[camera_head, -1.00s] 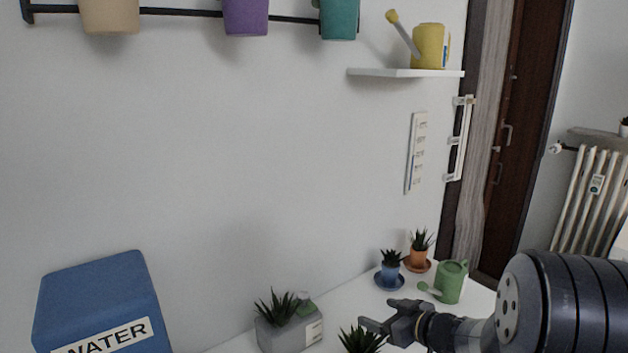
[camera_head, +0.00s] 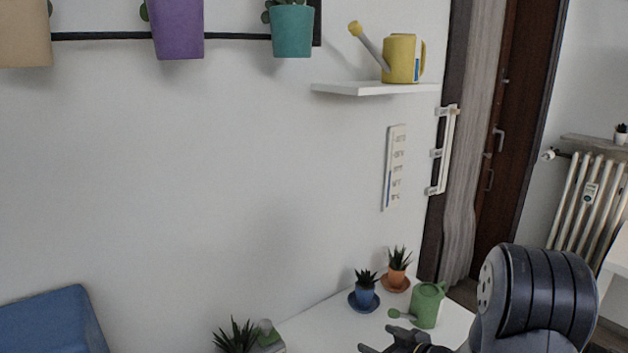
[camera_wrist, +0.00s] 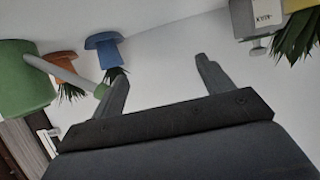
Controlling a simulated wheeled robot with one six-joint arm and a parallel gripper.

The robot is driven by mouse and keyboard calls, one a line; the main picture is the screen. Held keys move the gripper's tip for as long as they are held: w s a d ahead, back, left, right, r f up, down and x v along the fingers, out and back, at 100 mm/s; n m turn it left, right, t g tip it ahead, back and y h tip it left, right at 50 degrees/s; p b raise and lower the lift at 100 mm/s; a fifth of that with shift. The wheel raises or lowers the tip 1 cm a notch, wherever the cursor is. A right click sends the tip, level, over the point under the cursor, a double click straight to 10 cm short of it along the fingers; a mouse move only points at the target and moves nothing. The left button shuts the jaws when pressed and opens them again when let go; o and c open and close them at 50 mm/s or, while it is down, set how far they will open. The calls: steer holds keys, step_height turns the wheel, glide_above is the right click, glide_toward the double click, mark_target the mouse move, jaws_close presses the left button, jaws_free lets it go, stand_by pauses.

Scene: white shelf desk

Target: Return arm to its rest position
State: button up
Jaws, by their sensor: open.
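My gripper (camera_head: 385,346) is at the bottom edge of the head view, partly cut off, over the white desk. In the wrist view, my gripper (camera_wrist: 160,80) has its two dark fingers spread wide apart with nothing between them. A green watering can (camera_head: 427,305) stands on the desk to the right of the gripper in the head view. It also shows at the left of the wrist view (camera_wrist: 22,85). My arm runs along the lower right of the head view.
A blue pot (camera_head: 364,296) and an orange pot (camera_head: 396,277) stand on saucers by the wall. A grey planter (camera_head: 270,346) and a blue box (camera_head: 50,325) are at lower left. A shelf (camera_head: 375,88) holds a yellow watering can (camera_head: 402,58). The desk between pots and planter is clear.

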step_height(320, 180, down, 6)
steer(key=shift+r, duration=0.15)
steer(key=shift+s+d+r, duration=0.15)
steer(key=shift+s+d, duration=0.15)
steer(key=shift+s, duration=0.05)
